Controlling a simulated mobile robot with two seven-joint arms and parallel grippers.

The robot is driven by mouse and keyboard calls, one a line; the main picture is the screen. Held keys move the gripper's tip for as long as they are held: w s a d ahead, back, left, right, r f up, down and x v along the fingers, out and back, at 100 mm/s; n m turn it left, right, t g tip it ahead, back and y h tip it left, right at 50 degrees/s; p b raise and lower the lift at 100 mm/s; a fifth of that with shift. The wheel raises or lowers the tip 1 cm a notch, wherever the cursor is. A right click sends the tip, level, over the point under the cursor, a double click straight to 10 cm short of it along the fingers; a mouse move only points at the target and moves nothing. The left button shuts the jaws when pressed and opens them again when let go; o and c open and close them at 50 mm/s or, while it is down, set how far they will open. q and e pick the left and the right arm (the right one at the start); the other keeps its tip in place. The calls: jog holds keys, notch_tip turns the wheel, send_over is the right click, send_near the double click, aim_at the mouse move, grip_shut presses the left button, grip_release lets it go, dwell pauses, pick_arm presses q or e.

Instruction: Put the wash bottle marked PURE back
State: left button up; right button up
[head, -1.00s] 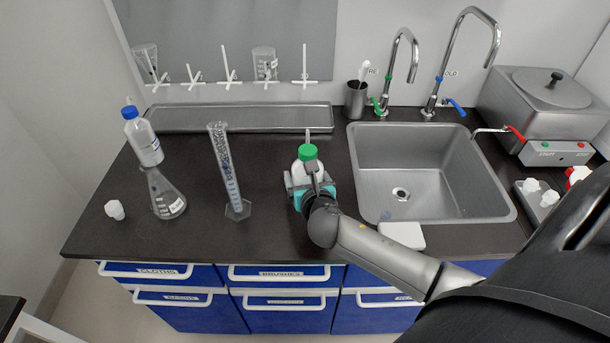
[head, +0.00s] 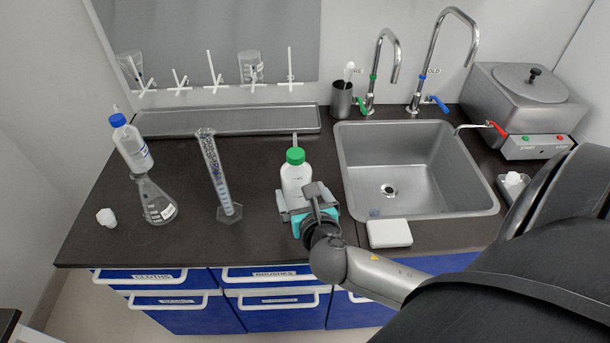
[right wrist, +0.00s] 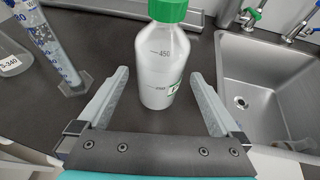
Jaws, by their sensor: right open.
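A white wash bottle with a green cap (head: 295,176) stands upright on the dark counter, left of the sink. In the right wrist view the bottle (right wrist: 160,62) shows volume marks and a green-edged label, whose text I cannot fully read. My right gripper (head: 306,207) is just in front of the bottle. In the right wrist view its fingers are open, one to each side of the bottle's near side, with gaps. A second wash bottle with a blue cap (head: 131,146) stands at the left behind a flask. My left gripper is not in view.
A conical flask (head: 157,203) and a measuring cylinder (head: 216,170) stand left of the green-capped bottle. A steel tray (head: 225,121) lies empty at the back. The sink (head: 415,165) is at the right, with a white block (head: 389,233) before it.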

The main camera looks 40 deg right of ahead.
jog(key=shift+v, duration=1.7)
